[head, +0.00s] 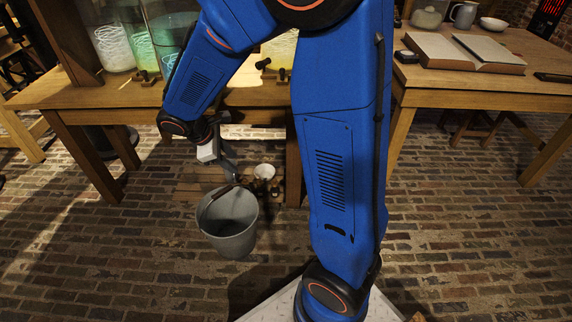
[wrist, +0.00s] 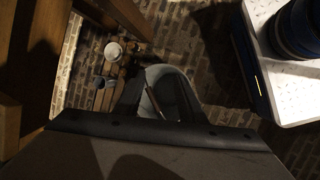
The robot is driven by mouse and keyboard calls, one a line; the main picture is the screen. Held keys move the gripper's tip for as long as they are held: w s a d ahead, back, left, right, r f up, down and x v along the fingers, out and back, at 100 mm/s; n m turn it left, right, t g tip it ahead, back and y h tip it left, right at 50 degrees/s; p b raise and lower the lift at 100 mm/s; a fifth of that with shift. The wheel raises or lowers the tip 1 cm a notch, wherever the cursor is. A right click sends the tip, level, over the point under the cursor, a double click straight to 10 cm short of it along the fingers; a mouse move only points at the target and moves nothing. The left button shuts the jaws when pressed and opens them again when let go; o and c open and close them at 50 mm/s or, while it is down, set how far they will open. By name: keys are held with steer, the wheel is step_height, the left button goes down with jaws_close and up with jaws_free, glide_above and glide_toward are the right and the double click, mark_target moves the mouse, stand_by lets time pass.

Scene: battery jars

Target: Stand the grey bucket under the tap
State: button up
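The grey bucket (head: 230,228) is below my gripper (head: 230,172) in the head view, in front of the left bench. Its bail handle with a brown grip is raised toward the fingers. In the wrist view my gripper (wrist: 164,72) has its two dark fingers apart, with the bucket (wrist: 178,88) and its brown grip showing in the gap. I cannot tell whether the bucket touches the floor. Small dark taps show at the bench's front edge, one at the left (head: 146,76) and one between my arm links (head: 266,64). Which one the task means is unclear.
A low slatted wooden stand (wrist: 105,92) holds a white cup (wrist: 113,50) and a grey mug (wrist: 97,82), beside the bucket. Glass jars (head: 112,48) stand on the left bench (head: 90,92). A right bench (head: 480,88) carries an open book (head: 450,50). Brick floor in front is clear.

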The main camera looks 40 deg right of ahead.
steer(key=s+d+r+m+t+y, duration=0.2)
steer(key=s+r+m, duration=0.4)
steer(key=s, duration=0.6)
steer(key=s+d+r+m+t+y, duration=0.2)
steer(key=s+r+m, duration=0.4)
steer(key=s, duration=0.6)
step_height(320, 180, up, 3)
steer(key=shift+s+d+f+y, duration=0.1)
steer(key=shift+s+d+y, duration=0.15)
steer(key=shift+y, duration=0.35)
